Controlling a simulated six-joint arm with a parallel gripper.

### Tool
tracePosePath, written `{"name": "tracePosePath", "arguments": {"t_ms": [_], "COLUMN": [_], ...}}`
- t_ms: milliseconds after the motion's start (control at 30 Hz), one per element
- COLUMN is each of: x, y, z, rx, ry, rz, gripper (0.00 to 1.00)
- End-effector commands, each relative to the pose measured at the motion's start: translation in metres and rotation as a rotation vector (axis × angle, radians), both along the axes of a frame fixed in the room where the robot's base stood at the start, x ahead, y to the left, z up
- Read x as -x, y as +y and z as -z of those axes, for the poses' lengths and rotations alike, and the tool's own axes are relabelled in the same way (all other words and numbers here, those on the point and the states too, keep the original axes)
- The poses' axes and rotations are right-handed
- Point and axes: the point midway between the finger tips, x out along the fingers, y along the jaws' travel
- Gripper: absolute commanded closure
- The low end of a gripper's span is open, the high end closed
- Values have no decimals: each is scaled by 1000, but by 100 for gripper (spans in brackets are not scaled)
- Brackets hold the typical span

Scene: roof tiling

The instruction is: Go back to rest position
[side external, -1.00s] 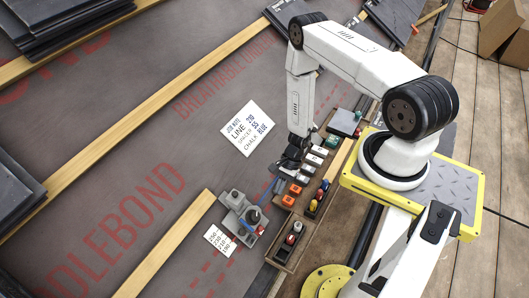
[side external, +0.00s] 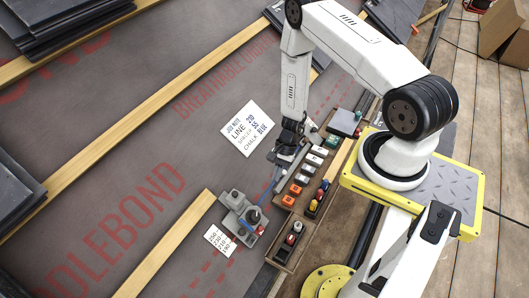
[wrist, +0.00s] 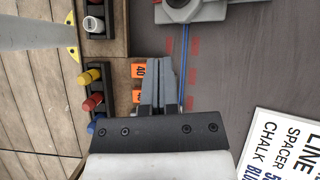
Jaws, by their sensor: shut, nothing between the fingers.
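My gripper (side external: 284,156) hangs above the membrane beside the left edge of the parts tray (side external: 334,158). In the wrist view my gripper (wrist: 160,62) has its fingers together with nothing between them. Below it, orange blocks (wrist: 138,70) marked with numbers are partly hidden by the fingers. A blue line (wrist: 187,65) runs from the grey fixture (wrist: 195,10) towards the gripper. The fixture also shows in the side view (side external: 236,207), on the membrane near the end of a wooden batten.
A job note card (side external: 248,128) lies left of the gripper, and a smaller number card (side external: 219,240) lies by the fixture. A small wooden box (side external: 275,259) holds bottles. Slate stacks (side external: 60,22) stand at the far left.

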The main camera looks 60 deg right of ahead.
Motion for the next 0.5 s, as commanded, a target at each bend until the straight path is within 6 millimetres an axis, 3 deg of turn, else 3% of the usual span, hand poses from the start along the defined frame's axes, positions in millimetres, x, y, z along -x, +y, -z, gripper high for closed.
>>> {"name": "tracePosePath", "arguments": {"t_ms": [500], "x": [-32], "y": [8], "z": [-117], "rx": [158], "ry": [-160], "rz": [-431], "gripper": [100]}}
